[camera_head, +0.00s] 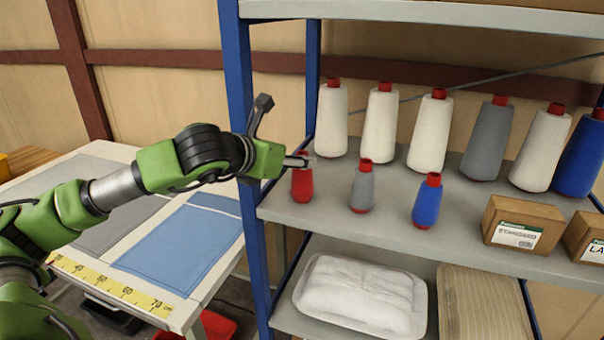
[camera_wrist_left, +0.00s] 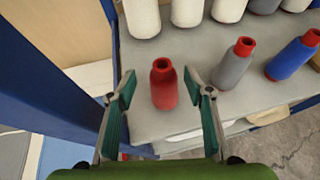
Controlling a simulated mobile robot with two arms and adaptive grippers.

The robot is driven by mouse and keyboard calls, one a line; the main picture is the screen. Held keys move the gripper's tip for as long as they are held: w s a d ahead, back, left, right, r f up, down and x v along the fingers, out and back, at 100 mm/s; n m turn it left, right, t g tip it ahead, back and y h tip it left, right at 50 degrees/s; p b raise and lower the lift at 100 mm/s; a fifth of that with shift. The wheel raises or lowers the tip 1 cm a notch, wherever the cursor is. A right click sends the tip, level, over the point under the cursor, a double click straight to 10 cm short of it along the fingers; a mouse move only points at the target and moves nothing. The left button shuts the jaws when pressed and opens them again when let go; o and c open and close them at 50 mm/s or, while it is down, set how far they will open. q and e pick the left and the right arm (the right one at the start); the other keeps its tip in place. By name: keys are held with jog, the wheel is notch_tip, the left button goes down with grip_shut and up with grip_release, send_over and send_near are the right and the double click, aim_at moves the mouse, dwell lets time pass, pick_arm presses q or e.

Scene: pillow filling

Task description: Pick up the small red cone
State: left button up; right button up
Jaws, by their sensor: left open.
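The small red cone (camera_head: 302,184) stands upright on the front left of the middle shelf, beside the blue post. It also shows in the left wrist view (camera_wrist_left: 163,85), between and just beyond the two fingers. My left gripper (camera_head: 300,161) comes in from the left at the height of the cone's top and partly hides it. In the wrist view my left gripper (camera_wrist_left: 160,95) is open, one finger on each side of the cone, with gaps visible on both sides. My right gripper is not in view.
A small grey cone (camera_head: 363,188) and a small blue cone (camera_head: 427,202) stand to the right. Several large cones, including a white one (camera_head: 332,120), line the back. The blue post (camera_head: 238,90) is close on the left. Cardboard boxes (camera_head: 521,224) sit at the right.

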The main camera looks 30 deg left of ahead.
aim_at(302, 153)
pick_arm(q)
jog(key=p+x, duration=0.2)
jog(key=x, duration=0.1)
jog(key=shift+w+d, duration=0.2)
jog(key=shift+w, duration=0.05)
jog(key=shift+w+f, duration=0.25)
grip_shut()
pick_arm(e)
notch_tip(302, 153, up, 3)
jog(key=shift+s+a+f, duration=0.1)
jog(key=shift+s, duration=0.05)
pick_arm(q)
jog(key=shift+r, duration=0.15)
